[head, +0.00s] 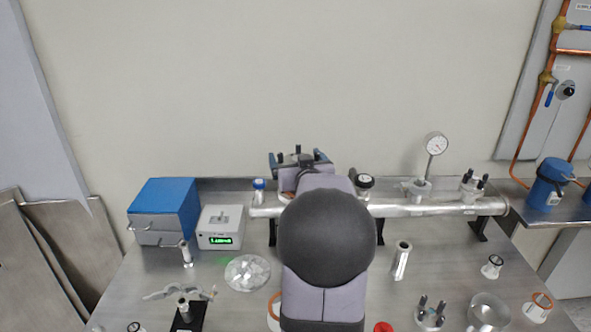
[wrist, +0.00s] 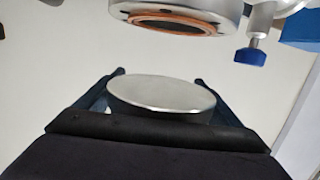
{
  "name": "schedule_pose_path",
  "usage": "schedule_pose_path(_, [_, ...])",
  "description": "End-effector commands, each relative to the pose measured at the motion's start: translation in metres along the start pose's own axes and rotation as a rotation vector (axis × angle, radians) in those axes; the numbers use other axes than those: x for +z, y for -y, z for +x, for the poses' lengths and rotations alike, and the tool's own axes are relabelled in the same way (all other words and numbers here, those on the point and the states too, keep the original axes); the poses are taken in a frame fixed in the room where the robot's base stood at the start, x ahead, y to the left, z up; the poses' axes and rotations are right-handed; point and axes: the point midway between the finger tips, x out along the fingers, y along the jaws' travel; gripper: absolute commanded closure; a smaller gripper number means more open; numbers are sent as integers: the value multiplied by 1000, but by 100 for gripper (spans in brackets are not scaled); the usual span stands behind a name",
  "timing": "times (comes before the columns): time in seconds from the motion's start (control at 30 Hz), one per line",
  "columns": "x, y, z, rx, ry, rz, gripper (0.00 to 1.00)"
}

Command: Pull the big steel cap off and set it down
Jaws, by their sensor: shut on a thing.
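The big steel cap (wrist: 162,92) is a round disc with a bright flat face, between the two fingers of my gripper (wrist: 159,78). My gripper is shut on its sides. A steel flange (wrist: 178,8) with a copper-coloured ring on its face shows at the top of the wrist view, with a clear gap between it and the cap. In the head view my gripper (head: 300,160) is at the back of the bench, beyond the long steel tube (head: 430,209); my arm hides much of that area, and the cap cannot be made out there.
A blue-knobbed valve (wrist: 250,52) sits right beside the flange. A dial gauge (head: 435,146) rises from the tube. Small fittings are spread over the steel bench (head: 130,285).

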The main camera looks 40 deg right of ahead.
Motion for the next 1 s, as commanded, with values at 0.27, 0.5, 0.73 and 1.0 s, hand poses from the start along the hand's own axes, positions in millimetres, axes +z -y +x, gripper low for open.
schedule_pose_path(0.27, [-40, 0, -5, -1, -16, -2, 37])
schedule_pose_path(0.5, [-49, 0, -7, -1, -15, -1, 37])
schedule_pose_path(0.73, [-52, 0, -7, -1, -15, -1, 37])
schedule_pose_path(1.0, [-61, 0, -9, -1, -15, -1, 37])
